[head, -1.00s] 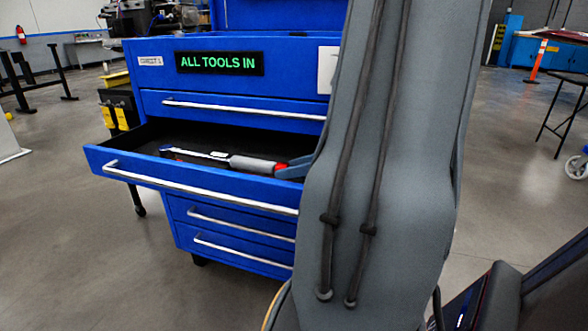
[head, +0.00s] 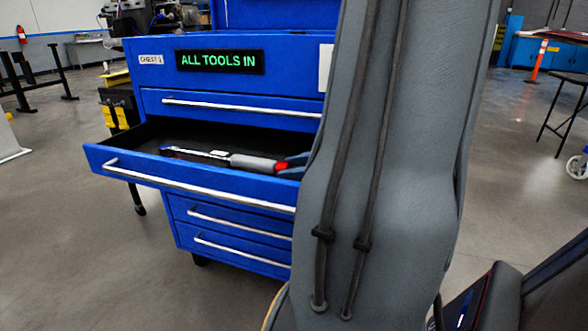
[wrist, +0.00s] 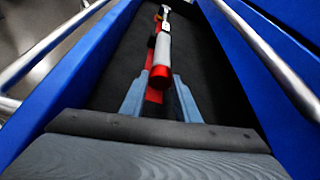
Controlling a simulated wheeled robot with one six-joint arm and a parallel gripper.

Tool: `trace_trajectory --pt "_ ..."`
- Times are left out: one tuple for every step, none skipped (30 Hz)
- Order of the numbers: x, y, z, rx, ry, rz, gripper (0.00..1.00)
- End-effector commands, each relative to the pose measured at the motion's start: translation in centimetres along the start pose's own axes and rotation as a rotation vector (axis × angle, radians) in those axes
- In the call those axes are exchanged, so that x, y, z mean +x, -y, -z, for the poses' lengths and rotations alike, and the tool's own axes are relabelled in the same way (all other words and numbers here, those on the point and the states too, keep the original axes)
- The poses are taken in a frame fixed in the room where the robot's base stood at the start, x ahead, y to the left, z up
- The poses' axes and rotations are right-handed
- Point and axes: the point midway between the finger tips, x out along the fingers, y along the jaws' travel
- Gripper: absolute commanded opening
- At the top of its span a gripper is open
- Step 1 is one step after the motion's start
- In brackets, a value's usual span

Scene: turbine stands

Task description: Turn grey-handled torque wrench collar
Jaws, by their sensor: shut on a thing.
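The torque wrench (head: 250,163) lies lengthwise in the open drawer (head: 200,189), with a silver shaft, a grey handle and a red collar (head: 282,167) at its near end. In the wrist view the grey handle (wrist: 162,48) runs away from me, with the red collar (wrist: 160,74) toward me. My gripper (wrist: 160,90) has its two blue-grey fingers on either side of the red end and is shut on it. In the head view the fingertips (head: 294,163) show at the red end; my arm hides the rest of the gripper.
The drawer walls (wrist: 232,70) stand close on both sides of my gripper. A silver drawer handle (head: 200,186) runs along the drawer front. A sign on the blue chest (head: 219,62) reads "ALL TOOLS IN". Open floor lies left of the chest.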

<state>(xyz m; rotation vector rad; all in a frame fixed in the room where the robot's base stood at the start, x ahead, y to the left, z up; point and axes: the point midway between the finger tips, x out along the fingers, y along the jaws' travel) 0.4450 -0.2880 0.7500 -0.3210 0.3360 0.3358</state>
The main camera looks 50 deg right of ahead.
Motion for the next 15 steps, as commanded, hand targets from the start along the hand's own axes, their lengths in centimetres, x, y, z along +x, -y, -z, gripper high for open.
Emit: trace_trajectory --pt "0.01 -0.04 0.06 -0.008 -0.001 0.003 0.06" --pt "0.00 -0.04 0.05 -0.010 -0.001 0.005 0.06" --pt "0.00 -0.03 0.04 -0.012 -0.001 0.005 0.06" --pt "-0.01 -0.03 0.03 -0.012 -0.001 0.005 0.06" --pt "-0.01 -0.03 0.03 -0.011 -0.001 0.005 0.06" --pt "-0.01 -0.02 0.02 -0.011 -0.001 0.005 0.06" --pt "-0.01 -0.02 0.02 -0.011 -0.001 0.005 0.06" --pt "-0.01 -0.02 0.02 -0.011 -0.001 0.005 0.06" --pt "-0.01 -0.02 0.02 -0.011 -0.001 0.004 0.06" --pt "-0.01 -0.02 0.02 -0.011 -0.001 0.004 0.30" --pt "-0.01 -0.02 0.02 -0.011 -0.002 0.004 0.35" --pt "-0.01 -0.02 0.02 -0.011 -0.001 0.004 0.42" --pt "-0.01 -0.02 0.02 -0.011 -0.001 0.004 0.47" --pt "-0.01 -0.01 0.01 -0.010 -0.001 0.004 0.47" --pt "-0.01 -0.01 0.01 -0.010 -0.001 0.004 0.47"
